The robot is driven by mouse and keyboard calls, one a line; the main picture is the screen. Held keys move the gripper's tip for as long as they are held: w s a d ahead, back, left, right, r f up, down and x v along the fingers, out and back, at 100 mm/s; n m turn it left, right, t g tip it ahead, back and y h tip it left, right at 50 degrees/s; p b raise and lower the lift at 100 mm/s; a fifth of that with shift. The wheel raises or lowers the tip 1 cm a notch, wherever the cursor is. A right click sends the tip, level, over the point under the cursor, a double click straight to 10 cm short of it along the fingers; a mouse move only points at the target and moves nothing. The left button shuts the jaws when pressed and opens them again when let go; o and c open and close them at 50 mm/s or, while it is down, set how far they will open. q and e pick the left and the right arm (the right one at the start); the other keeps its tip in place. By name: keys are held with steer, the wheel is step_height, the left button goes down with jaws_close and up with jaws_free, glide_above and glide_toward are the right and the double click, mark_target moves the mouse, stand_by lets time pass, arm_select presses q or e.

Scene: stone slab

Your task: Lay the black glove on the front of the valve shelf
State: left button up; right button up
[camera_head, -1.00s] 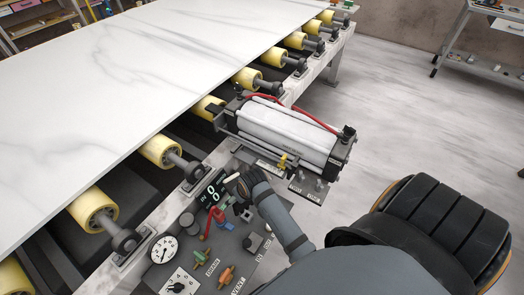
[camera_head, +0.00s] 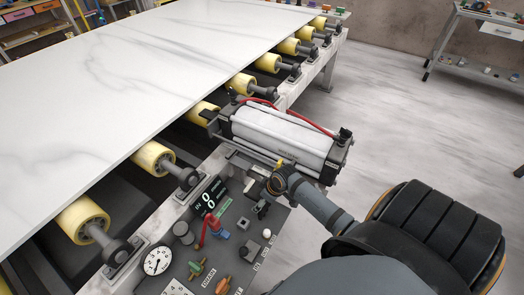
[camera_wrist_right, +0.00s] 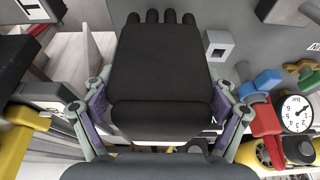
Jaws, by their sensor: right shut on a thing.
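The black glove (camera_wrist_right: 160,70) fills the middle of the right wrist view, its fingers pointing to the top of the picture. My right gripper (camera_wrist_right: 165,106) is shut on it, with a finger on each side of the cuff end. In the head view the right wrist (camera_head: 283,182) is over the far end of the valve shelf (camera_head: 229,257), beside the white cylinder; the fingertips and glove cannot be made out there. The valve shelf is a dark panel with a dial gauge, a small display and coloured valve handles. My left gripper is not in view.
A white cylinder unit (camera_head: 280,135) with a red hose stands beyond the shelf. A dial gauge (camera_head: 157,262), red-blue valve (camera_head: 214,231) and orange handle (camera_head: 221,283) stick up from the shelf. A marble slab (camera_head: 130,90) lies on yellow rollers to the left.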

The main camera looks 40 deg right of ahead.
steer(key=shift+f, duration=1.85)
steer(key=shift+f+b, duration=0.1)
steer(key=shift+b, duration=0.2)
steer(key=o, duration=1)
steer(key=p+v, duration=0.2)
steer(key=v, duration=1)
steer(key=shift+s+p, duration=0.1)
steer(key=shift+p, duration=0.25)
